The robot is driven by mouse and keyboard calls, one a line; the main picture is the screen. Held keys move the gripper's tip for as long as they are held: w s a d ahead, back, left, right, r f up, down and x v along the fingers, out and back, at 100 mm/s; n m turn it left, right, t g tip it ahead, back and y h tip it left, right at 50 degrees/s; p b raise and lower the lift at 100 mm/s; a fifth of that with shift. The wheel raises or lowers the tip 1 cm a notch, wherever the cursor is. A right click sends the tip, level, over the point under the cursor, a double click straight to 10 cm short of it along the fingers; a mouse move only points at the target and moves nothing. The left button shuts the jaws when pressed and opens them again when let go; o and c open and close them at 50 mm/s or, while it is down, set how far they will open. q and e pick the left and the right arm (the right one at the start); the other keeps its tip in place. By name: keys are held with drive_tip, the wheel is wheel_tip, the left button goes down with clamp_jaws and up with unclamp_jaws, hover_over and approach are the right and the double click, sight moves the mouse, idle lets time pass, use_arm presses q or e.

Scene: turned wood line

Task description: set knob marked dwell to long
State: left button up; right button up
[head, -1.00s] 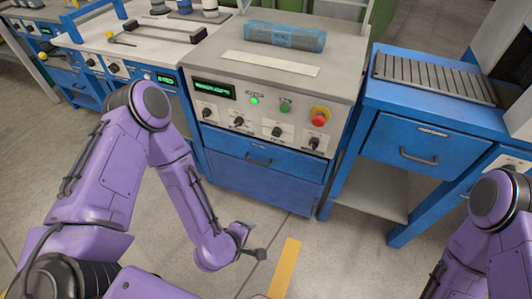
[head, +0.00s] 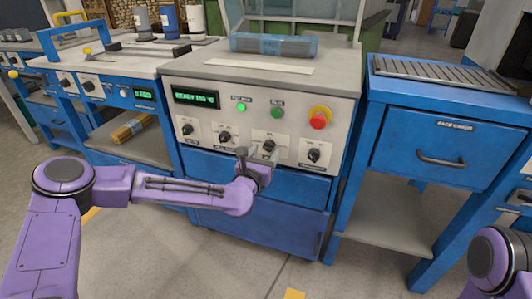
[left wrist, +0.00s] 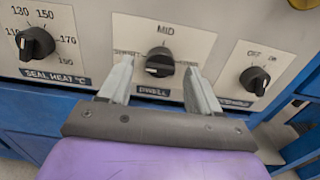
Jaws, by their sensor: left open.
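The dwell knob (left wrist: 160,63) is black, on a white plate labelled DWELL, with MID above it and a partly covered label at its left. In the head view the left gripper (head: 258,157) is in front of the panel's lower row, partly covering the dwell knob (head: 268,146). My right gripper is out of view.
The seal heat knob (left wrist: 36,43) is left of dwell, and an OFF/ON knob (left wrist: 254,79) is right. Above are a green display (head: 195,97), a green button (head: 277,113) and a red stop button (head: 319,117). A blue roll (head: 274,44) lies on top.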

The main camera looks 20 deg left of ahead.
use_arm(q)
drive_tip(key=shift+w, duration=1)
drive_tip(key=c, duration=1)
drive_tip(key=shift+c, duration=0.2)
